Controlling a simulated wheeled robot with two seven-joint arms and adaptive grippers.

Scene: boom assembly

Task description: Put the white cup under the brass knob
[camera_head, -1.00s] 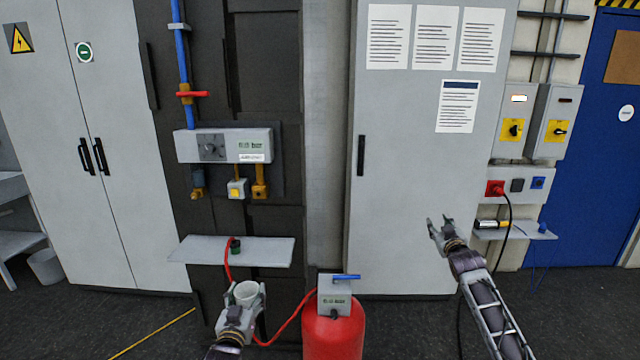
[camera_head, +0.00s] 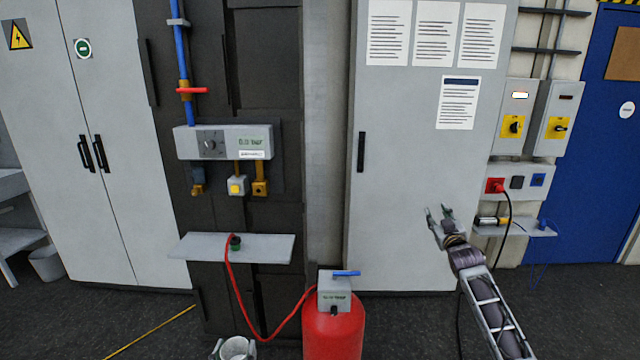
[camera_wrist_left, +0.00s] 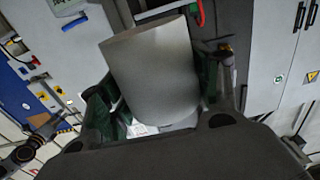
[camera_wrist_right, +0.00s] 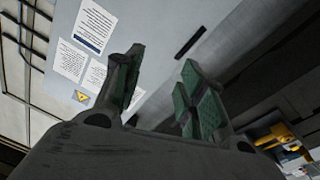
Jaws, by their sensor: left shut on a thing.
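The white cup (camera_head: 236,349) shows at the bottom edge of the head view, partly cut off. My left gripper (camera_head: 234,353) is shut around it; in the left wrist view the cup (camera_wrist_left: 155,70) sits between both fingers. Under the grey gauge box hang a brass fitting with a bluish top (camera_head: 197,187) at the left and a squarish brass fitting (camera_head: 260,187) at the right. I cannot tell which is the brass knob. The cup is well below and in front of both. My right gripper (camera_head: 439,213) is open and empty before the grey cabinet.
A grey shelf (camera_head: 205,248) juts out below the fittings, with a dark green-topped piece (camera_head: 235,242) on it. A red hose (camera_head: 240,305) loops down from there to a red tank (camera_head: 333,335). A yellow button box (camera_head: 236,185) hangs between the fittings.

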